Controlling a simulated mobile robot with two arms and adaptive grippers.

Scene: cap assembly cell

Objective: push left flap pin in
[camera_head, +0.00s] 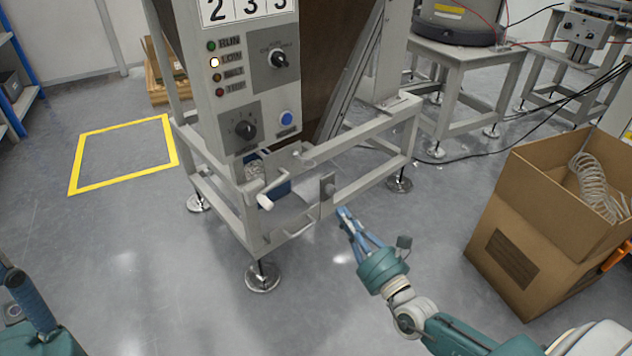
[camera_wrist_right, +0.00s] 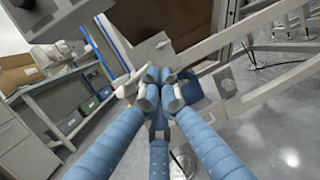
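A pale knob-ended pin (camera_head: 265,201) sticks out at the left of the small flap area low on the grey machine frame. A second pin (camera_head: 329,189) sits on a bracket plate to its right. My right gripper (camera_head: 346,213) is just in front of and right of that plate, apart from the left pin. In the right wrist view its blue fingers (camera_wrist_right: 160,78) meet at the tips, and I see nothing held. They hide part of the flap area. My left gripper (camera_head: 30,300) shows only in part at the lower left edge; its fingertips cannot be made out.
The machine's control panel (camera_head: 245,75) rises above the flap. A blue bin (camera_head: 278,188) sits behind the flap bars. A frame foot (camera_head: 262,277) stands on the floor in front. A cardboard box (camera_head: 545,225) stands at the right. The floor at the left is clear.

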